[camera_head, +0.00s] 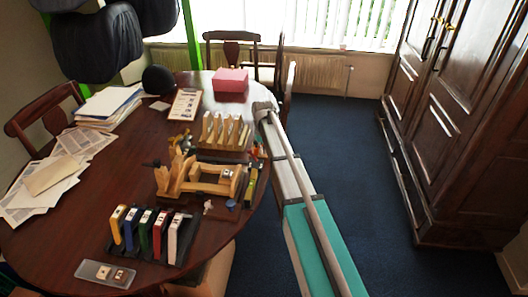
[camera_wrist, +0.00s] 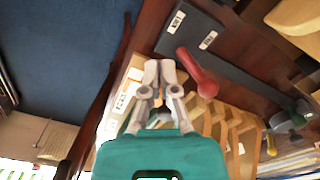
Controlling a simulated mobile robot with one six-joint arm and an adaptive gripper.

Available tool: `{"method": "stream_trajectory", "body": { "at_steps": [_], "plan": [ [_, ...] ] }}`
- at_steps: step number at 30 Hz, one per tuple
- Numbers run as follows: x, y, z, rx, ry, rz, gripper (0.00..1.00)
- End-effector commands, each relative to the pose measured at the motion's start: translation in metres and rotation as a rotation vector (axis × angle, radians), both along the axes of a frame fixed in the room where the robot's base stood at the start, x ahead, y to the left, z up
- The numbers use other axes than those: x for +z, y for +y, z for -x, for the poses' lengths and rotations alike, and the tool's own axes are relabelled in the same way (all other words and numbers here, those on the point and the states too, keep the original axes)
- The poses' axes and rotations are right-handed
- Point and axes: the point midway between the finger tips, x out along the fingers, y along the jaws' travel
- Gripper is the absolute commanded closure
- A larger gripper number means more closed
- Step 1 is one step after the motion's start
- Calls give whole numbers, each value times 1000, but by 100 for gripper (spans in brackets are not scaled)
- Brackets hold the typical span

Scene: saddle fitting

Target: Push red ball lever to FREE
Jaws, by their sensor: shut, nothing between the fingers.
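In the wrist view a red lever (camera_wrist: 196,72) with a rounded red end lies over a dark strip (camera_wrist: 240,66) that bears two small white labels (camera_wrist: 208,40), whose print I cannot read for sure. My gripper (camera_wrist: 160,66) is shut and empty. Its fingertips are just left of the lever in the picture; a small gap shows between them, but I cannot judge the depth. In the head view my arm reaches over the table's right edge, and I cannot make out the lever or the fingertips clearly.
A slotted wooden rack (camera_head: 224,132) stands on the round table (camera_head: 60,235), with a wooden fixture (camera_head: 212,186) in front of it. Nearer is a rack of coloured blocks (camera_head: 146,232). A pink box (camera_head: 231,80) stands behind. Blue floor is clear to the right.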

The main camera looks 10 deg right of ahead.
Motion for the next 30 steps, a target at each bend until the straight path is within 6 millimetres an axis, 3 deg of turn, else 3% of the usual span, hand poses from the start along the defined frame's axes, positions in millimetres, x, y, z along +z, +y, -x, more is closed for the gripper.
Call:
{"method": "stream_trajectory", "body": {
  "at_steps": [14, 30],
  "plan": [
    [2, -1, 0, 1, 0, 0, 100],
    [31, 0, 0, 1, 0, 0, 100]
  ]
}}
